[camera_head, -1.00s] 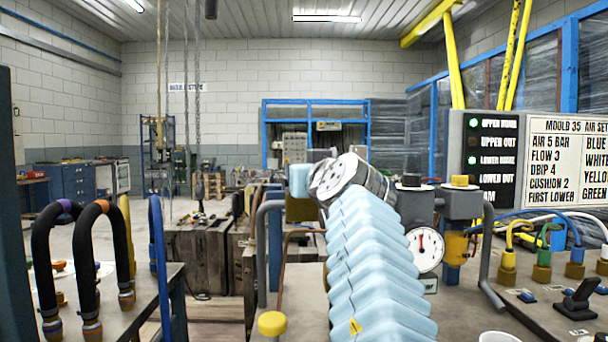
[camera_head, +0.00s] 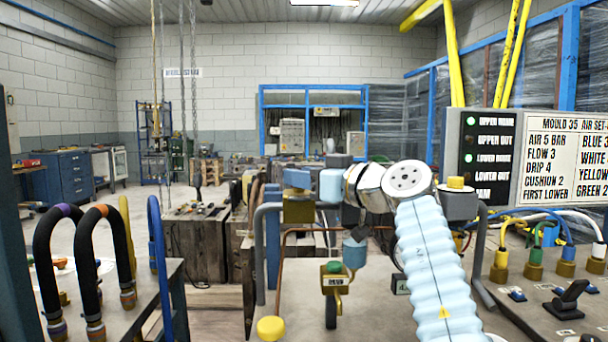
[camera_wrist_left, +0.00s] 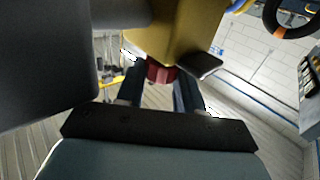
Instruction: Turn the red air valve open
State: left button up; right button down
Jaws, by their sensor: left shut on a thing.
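The red air valve (camera_wrist_left: 161,72) shows in the left wrist view as a small dark red knob below a brass-yellow body (camera_wrist_left: 175,35). My left gripper (camera_wrist_left: 157,84) has its two dark blue fingers on either side of the knob, shut on it. In the head view my left gripper (camera_head: 297,179) reaches left from the silver wrist, at the top of the brass block (camera_head: 298,209). The red knob cannot be made out there. How far it is turned cannot be told. My right gripper is not in view.
A small brass valve with a green top (camera_head: 334,268) and a yellow knob (camera_head: 270,328) stand near the arm. Black hoses (camera_head: 105,265) stand at left. The control panel (camera_head: 490,158) and hose fittings (camera_head: 535,262) are at right.

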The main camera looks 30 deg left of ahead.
pick_arm(q)
jog(key=shift+g, duration=0.3)
jog(key=o, duration=1)
jog(key=shift+o, duration=0.2)
jog(key=v, duration=1.3)
jog(key=shift+d, duration=0.4)
jog(key=shift+f, duration=0.15)
